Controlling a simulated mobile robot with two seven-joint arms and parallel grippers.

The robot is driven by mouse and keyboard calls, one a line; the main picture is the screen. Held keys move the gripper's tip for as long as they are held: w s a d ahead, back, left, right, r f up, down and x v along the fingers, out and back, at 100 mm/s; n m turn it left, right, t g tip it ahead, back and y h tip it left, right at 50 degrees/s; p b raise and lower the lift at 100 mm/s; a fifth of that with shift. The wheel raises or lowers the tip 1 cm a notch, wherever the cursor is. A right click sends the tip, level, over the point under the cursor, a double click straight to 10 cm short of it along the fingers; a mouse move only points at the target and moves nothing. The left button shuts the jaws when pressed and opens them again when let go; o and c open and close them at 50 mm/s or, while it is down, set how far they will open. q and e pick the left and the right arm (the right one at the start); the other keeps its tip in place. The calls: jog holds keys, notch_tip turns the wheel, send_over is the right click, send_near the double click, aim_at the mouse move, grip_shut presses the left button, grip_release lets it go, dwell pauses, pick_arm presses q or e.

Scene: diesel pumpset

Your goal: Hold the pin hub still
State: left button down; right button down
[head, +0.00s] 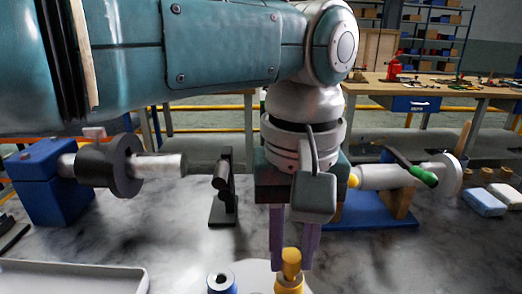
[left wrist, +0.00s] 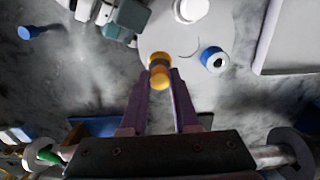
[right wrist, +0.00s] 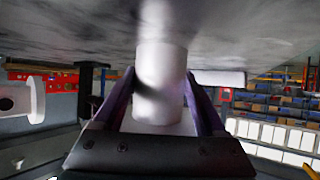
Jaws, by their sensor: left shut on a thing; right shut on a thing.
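A pale round disc (head: 250,270) lies low in the head view and also shows in the left wrist view (left wrist: 190,38). A yellow piece (head: 291,262) with a dark band stands on it, beside a blue ring (head: 222,282). My left gripper (head: 291,266) points down with its purple fingers shut on the yellow piece (left wrist: 159,78). My right gripper (right wrist: 158,85) is shut on a white cylinder (right wrist: 160,65) in the right wrist view; this gripper is not clear in the head view. I cannot tell for certain which part is the pin hub.
A blue pump block (head: 45,185) with a dark round flange (head: 122,166) stands at left. A small black stand (head: 224,190) is behind the disc. A pale tray (head: 70,275) is at front left. At right are a shaft with a green-handled tool (head: 420,175) and several pale blocks.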

aim_at(292, 255)
pick_arm(q)
jog(key=shift+f, duration=0.2)
pick_arm(e)
jog(key=shift+r, duration=0.1)
pick_arm(q)
jog(key=c, duration=0.6)
grip_release()
notch_tip(292, 255, up, 12)
jog(key=shift+r, duration=0.1)
pick_arm(e)
grip_release()
